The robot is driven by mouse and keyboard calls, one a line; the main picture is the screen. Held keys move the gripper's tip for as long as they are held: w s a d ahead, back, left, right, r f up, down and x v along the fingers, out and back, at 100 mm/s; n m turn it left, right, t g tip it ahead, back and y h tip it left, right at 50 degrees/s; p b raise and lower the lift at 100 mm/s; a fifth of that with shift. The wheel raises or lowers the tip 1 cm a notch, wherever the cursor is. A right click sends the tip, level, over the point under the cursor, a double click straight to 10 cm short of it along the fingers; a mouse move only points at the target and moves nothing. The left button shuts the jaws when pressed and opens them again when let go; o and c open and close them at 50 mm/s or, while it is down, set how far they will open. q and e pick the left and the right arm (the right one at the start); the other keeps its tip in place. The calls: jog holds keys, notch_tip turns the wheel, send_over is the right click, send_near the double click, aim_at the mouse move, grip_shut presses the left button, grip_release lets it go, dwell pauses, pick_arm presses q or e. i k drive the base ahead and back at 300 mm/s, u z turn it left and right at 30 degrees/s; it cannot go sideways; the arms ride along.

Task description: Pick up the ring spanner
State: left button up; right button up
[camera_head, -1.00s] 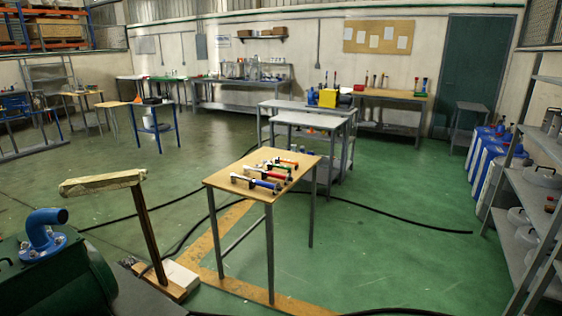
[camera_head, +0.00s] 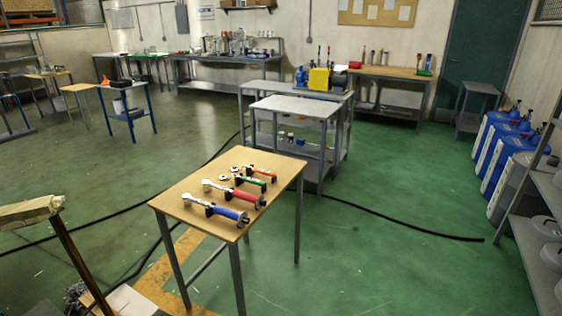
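Several hand tools with coloured handles lie side by side on a small wooden-topped table (camera_head: 240,158) in front of me. The heads are too small to tell which tool is the ring spanner. The tools appear to rest in small dark holders. Neither of my grippers is in view.
A grey two-level bench (camera_head: 292,107) stands behind the tool table. A post with a pale top (camera_head: 30,212) is at the left edge. Blue drums (camera_head: 508,160) and a shelf rack (camera_head: 535,240) line the right. A black hose (camera_head: 400,228) crosses the open green floor.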

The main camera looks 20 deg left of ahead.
aim_at(266, 173)
jog(key=u, duration=0.2)
jog(key=i, duration=1.15)
jog(key=u, duration=1)
jog(key=i, duration=0.9)
jog(key=u, duration=0.5)
